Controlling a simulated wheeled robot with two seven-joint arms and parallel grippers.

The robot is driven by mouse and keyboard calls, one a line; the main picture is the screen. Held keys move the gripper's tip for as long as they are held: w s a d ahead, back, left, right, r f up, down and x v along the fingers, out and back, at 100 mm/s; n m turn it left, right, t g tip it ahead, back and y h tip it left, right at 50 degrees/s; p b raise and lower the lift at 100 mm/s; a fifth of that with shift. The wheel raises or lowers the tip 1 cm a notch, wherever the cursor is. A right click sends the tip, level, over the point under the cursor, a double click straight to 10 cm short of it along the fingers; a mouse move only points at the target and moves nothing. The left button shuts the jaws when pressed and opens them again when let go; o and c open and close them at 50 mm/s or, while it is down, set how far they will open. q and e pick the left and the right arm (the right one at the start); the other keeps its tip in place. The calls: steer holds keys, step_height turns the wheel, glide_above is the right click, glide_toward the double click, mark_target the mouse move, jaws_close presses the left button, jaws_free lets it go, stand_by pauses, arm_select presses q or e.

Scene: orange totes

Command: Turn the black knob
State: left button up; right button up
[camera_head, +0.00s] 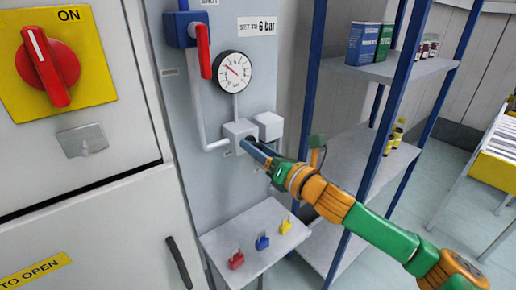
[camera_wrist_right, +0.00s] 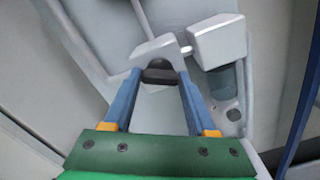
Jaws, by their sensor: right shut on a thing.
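The black knob (camera_wrist_right: 160,72) sits on the front of a small grey regulator block (camera_head: 236,131) on the wall panel. My right gripper (camera_wrist_right: 160,78) is shut on the knob, with one blue finger on each side of it in the right wrist view. In the head view my right gripper (camera_head: 250,145) reaches the block from the lower right and mostly hides the knob. A round white gauge (camera_head: 232,71) with a red needle is above the block, under a label (camera_head: 257,25) reading "SET TO 6 bar". My left gripper is not in view.
A red lever (camera_head: 204,51) hangs from a blue valve (camera_head: 180,29) left of the gauge. A second grey box (camera_head: 270,125) is close beside the block. A small shelf (camera_head: 255,229) with padlocks is below. A blue-posted rack (camera_head: 383,150) stands right, near my right arm.

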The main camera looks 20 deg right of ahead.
steer(key=shift+m+p, duration=3.6)
steer(key=shift+m, duration=4.5)
steer(key=o, duration=1.4)
steer(key=shift+c, duration=0.2)
steer(key=b+v, duration=0.2)
steer(key=v, duration=0.5)
steer(key=shift+b, duration=0.3)
